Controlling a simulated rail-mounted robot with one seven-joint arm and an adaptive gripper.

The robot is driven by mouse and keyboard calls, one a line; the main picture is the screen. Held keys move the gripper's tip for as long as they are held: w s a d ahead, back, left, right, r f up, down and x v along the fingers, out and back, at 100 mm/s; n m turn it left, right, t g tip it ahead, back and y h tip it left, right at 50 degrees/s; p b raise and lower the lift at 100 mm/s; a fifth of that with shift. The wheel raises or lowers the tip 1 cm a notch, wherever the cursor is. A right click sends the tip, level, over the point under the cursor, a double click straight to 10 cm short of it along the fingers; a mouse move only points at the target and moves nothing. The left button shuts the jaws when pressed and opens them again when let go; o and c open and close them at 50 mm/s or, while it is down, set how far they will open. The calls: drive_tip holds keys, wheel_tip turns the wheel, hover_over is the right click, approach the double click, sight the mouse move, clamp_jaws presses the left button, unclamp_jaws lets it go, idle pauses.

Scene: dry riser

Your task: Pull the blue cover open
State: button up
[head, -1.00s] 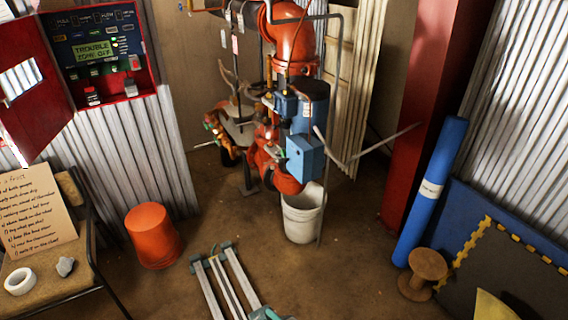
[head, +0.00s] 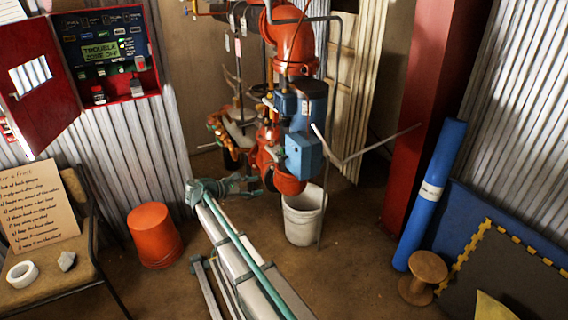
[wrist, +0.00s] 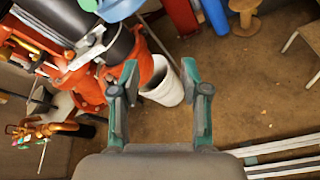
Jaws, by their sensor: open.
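The blue cover (head: 303,157) is the front of a small blue box mounted on the red riser pipework, in the middle of the head view. It looks closed. Part of a light blue shape, likely the same box, shows at the top edge of the wrist view (wrist: 118,9). My gripper (wrist: 167,84) is open, with two dark and teal fingers apart and nothing between them. In the head view my gripper (head: 243,184) is small and partly merged with the pipework behind it, to the left of and lower than the cover, not visibly touching it.
A white bucket (head: 303,216) stands under the riser, and a bent grey rod (head: 345,160) crosses just right of the cover. An orange bucket (head: 154,236) and a chair (head: 50,278) are at left. A red column (head: 423,120) and blue roll (head: 430,195) stand right.

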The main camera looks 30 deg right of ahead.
sight(282, 158)
wheel_tip(282, 158, up, 8)
drive_tip(key=w+d+n+h, duration=0.1)
drive_tip(key=n+h, duration=0.3)
drive_tip(key=shift+n+g, duration=0.4)
drive_tip(key=shift+n, duration=0.1)
drive_tip(key=d, duration=0.5)
drive_tip(key=d+p, duration=0.1)
drive_tip(key=d, duration=0.5)
drive_tip(key=shift+w, duration=0.2)
drive_tip(key=shift+a, duration=0.1)
clamp_jaws()
